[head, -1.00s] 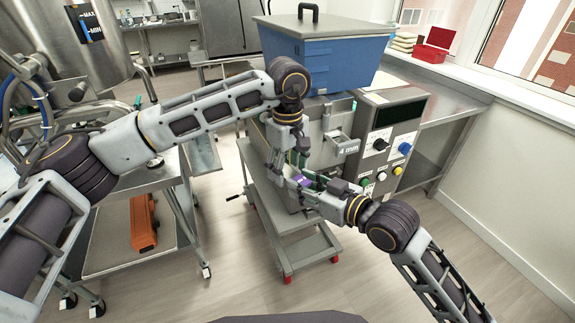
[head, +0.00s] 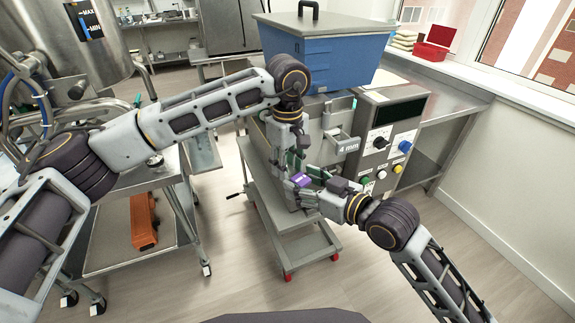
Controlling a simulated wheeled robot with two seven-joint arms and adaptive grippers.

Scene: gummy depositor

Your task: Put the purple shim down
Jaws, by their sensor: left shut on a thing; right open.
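The purple shim (head: 301,180) is a small purple piece in front of the depositor, at the meeting point of my two grippers. My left gripper (head: 289,168) points down from above and is shut on the purple shim, though the contact is small and partly hidden. My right gripper (head: 306,190) reaches in from the lower right, open, with its fingers close beside the shim. Whether its fingers touch the shim cannot be told. Something green shows between the grippers, too small to make out.
The depositor's blue hopper (head: 330,62) stands behind the grippers, with a "4 mm" plate (head: 348,146) and a control panel (head: 390,140) at right. A grey cart (head: 300,245) with red-trimmed wheels is below. An orange object (head: 143,220) lies on the left cart's lower shelf.

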